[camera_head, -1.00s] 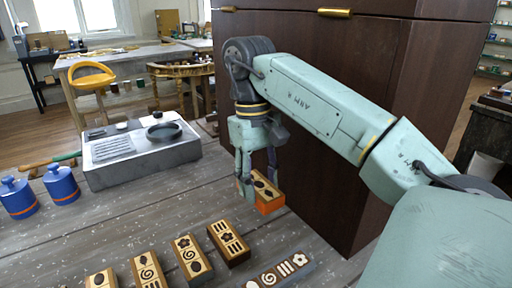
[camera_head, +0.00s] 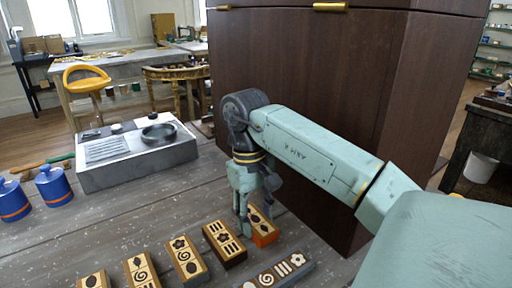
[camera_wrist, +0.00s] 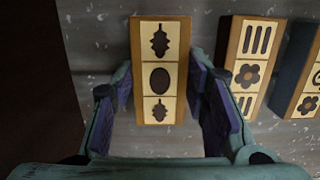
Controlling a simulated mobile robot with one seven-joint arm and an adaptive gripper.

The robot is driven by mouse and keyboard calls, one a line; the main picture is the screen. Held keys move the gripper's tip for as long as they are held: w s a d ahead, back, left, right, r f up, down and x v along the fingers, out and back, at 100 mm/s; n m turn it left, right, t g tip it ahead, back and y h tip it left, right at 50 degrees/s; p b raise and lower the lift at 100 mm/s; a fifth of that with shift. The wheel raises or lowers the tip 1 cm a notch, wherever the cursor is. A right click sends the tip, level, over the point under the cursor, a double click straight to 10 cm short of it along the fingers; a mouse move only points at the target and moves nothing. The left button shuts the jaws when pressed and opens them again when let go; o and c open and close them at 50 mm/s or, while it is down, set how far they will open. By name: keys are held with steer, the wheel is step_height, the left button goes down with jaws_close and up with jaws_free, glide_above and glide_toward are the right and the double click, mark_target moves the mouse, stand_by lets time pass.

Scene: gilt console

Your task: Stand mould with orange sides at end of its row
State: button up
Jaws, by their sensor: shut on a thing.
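The mould with orange sides (camera_head: 264,238) is in my gripper (camera_head: 257,218), at the right end of the row in the head view. My gripper is shut on it, with one finger at each long side. The wrist view shows its top face (camera_wrist: 158,75) with two leaf shapes and an oval. Its neighbour, the mould with stripes and a flower (camera_head: 225,243), stands to its left with a narrow gap. More row moulds (camera_head: 186,261), (camera_head: 141,271) run on to the left. Whether the orange mould touches the table is hard to tell.
A grey-sided mould (camera_head: 282,272) lies crosswise in front of the row. A dark wooden cabinet (camera_head: 300,90) stands close behind and right of my gripper. A stone block with a bowl (camera_head: 135,160) and blue jars (camera_head: 55,185) are at the left. The table between is clear.

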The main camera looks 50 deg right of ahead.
mark_target(253, 217)
steer(key=shift+f, duration=0.2)
steer(key=o, duration=1.2)
steer(key=shift+r, duration=0.1)
steer(key=shift+w+d+r+b, duration=0.1)
steer(key=shift+w+r+b, duration=0.1)
steer(key=shift+r, duration=1.1)
steer(key=shift+w+d+r+b, duration=0.1)
steer(key=shift+w+r+b, duration=0.1)
steer(key=shift+r, duration=1.05)
steer(key=shift+w+r+b, duration=0.15)
steer(key=shift+r+b, duration=0.05)
steer(key=shift+r, duration=1.1)
